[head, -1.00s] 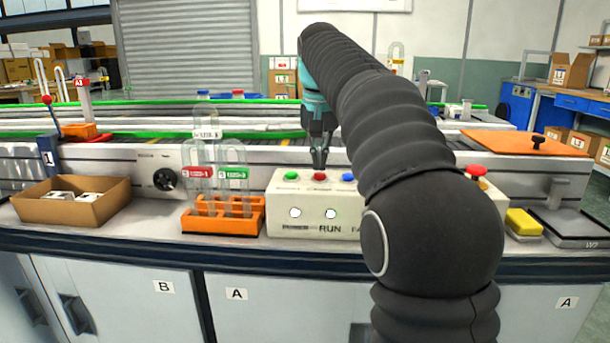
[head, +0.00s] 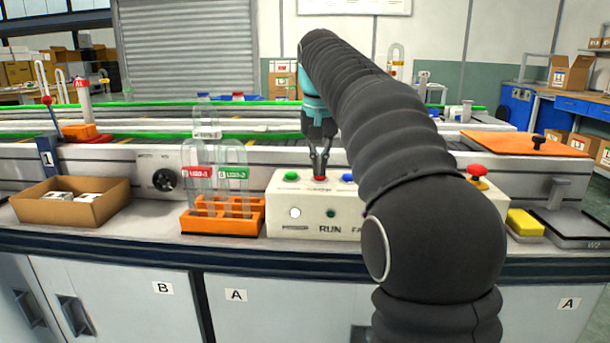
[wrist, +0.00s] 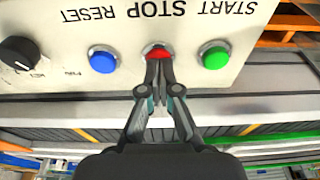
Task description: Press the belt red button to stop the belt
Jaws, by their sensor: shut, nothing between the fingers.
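The red STOP button (wrist: 157,51) sits on a cream control box between the blue RESET button (wrist: 103,60) and the green START button (wrist: 215,55). My gripper (wrist: 159,66) is shut and empty, with its fingertips at the red button, partly covering it in the wrist view. In the head view my gripper (head: 320,172) points down onto the top of the control box (head: 278,212), its tips over the red button (head: 319,178). They look in contact. The RUN lamp (head: 331,213) is dark and the lamp to its left (head: 295,212) is lit white. The belt (head: 270,137) runs behind.
An orange rack (head: 222,222) with clear tubes stands just left of the box. A cardboard box (head: 70,213) is farther left. A red mushroom button (head: 477,171) and a yellow block (head: 524,223) are right of my arm.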

